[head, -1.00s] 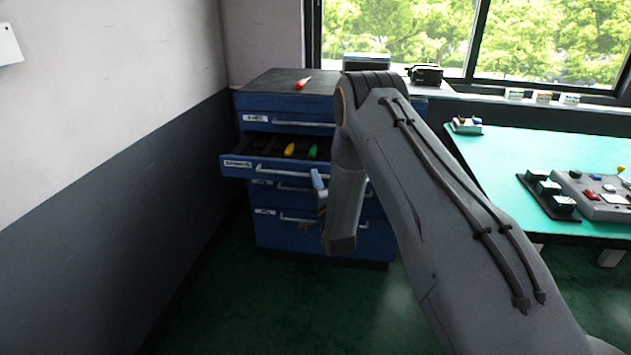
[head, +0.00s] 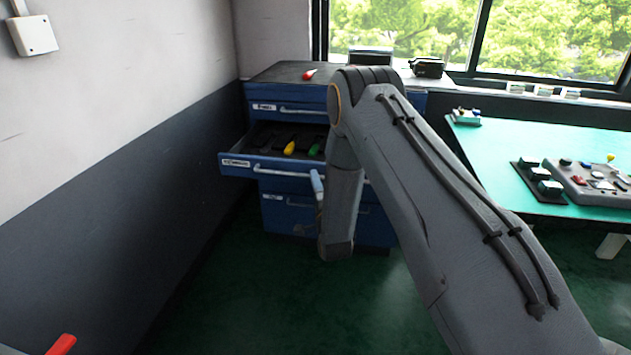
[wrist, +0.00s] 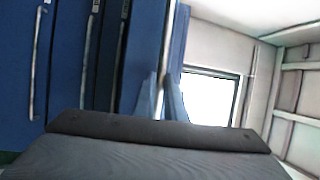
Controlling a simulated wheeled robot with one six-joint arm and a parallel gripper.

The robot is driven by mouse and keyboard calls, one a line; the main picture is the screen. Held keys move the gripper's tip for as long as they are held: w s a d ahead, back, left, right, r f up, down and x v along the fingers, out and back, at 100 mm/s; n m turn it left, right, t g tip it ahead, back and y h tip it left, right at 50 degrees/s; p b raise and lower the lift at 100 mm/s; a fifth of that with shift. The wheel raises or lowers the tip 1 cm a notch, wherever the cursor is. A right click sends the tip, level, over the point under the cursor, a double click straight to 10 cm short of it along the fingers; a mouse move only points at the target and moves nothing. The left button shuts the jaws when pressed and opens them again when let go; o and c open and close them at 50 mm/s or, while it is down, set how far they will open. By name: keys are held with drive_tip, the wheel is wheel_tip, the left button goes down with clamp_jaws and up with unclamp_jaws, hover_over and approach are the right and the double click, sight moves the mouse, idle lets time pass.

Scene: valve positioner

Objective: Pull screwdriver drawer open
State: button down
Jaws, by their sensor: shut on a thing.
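The screwdriver drawer (head: 275,176) is the second drawer of the blue cabinet (head: 258,92). It stands well out from the cabinet in the head view. Inside it lie a yellow-handled screwdriver (head: 289,147) and a green-handled one (head: 315,149) in dark slots. My gripper (head: 318,184) is at the drawer's front, partly hidden by my arm. In the wrist view its pale blue fingers (wrist: 161,95) close around the metal bar handle (wrist: 160,100) of the drawer.
The drawers above and below are shut. The wall (head: 110,180) runs along the left. A green-topped table (head: 500,165) with a control box (head: 590,182) stands at right. The floor before the cabinet is clear.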

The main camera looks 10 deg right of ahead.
drive_tip(key=shift+d+f, duration=0.1)
drive_tip(key=shift+d, duration=0.2)
drive_tip(key=c, duration=1.8)
unclamp_jaws()
drive_tip(key=shift+d, duration=0.1)
drive_tip(key=v, duration=0.8)
drive_tip(key=shift+a+b, duration=0.3)
drive_tip(key=shift+a, duration=0.05)
